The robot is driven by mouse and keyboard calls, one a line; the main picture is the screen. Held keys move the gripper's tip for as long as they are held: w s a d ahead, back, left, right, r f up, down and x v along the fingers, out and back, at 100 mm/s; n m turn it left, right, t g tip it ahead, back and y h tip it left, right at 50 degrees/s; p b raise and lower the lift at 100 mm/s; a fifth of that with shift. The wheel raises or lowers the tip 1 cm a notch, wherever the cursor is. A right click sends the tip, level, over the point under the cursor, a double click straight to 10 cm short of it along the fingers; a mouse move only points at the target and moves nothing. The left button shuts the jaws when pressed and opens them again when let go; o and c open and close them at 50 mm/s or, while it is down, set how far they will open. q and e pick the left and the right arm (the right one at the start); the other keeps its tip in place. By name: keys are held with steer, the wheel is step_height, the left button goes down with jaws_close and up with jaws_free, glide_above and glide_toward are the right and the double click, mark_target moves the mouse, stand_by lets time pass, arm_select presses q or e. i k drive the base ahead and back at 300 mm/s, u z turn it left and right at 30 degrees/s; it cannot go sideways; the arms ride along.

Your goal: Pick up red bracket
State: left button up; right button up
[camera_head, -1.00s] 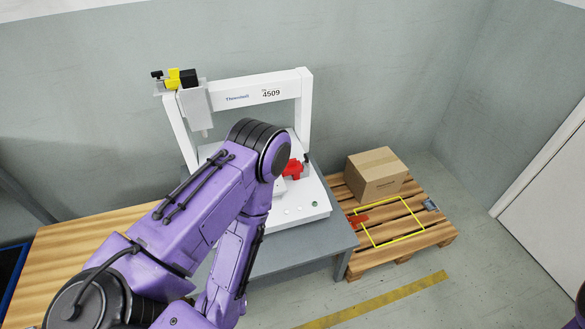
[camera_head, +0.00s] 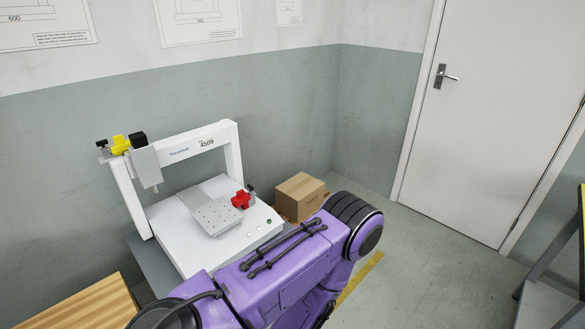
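A small red part (camera_head: 241,199), which looks like the red bracket, sits on the white bed of the gantry machine (camera_head: 170,221), at the right edge of its grey perforated plate (camera_head: 214,214). A small dark piece stands just behind it. My purple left arm crosses the lower middle of the head view, in front of the machine and to the right of the red part. Its gripper is out of sight, so I cannot see its fingers. My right gripper is not in view.
A cardboard box (camera_head: 299,196) stands behind my arm, right of the machine. A wooden tabletop (camera_head: 80,303) is at lower left. A door (camera_head: 485,110) is at right, with a dark-framed stand (camera_head: 560,260) at the right edge. Floor between box and door is clear.

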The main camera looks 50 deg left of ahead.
mark_target(241, 197)
steer(key=z, duration=0.5)
steer(key=i, duration=0.3)
steer(key=u, duration=0.7)
steer(key=i, duration=1.4)
steer(key=u, duration=0.85)
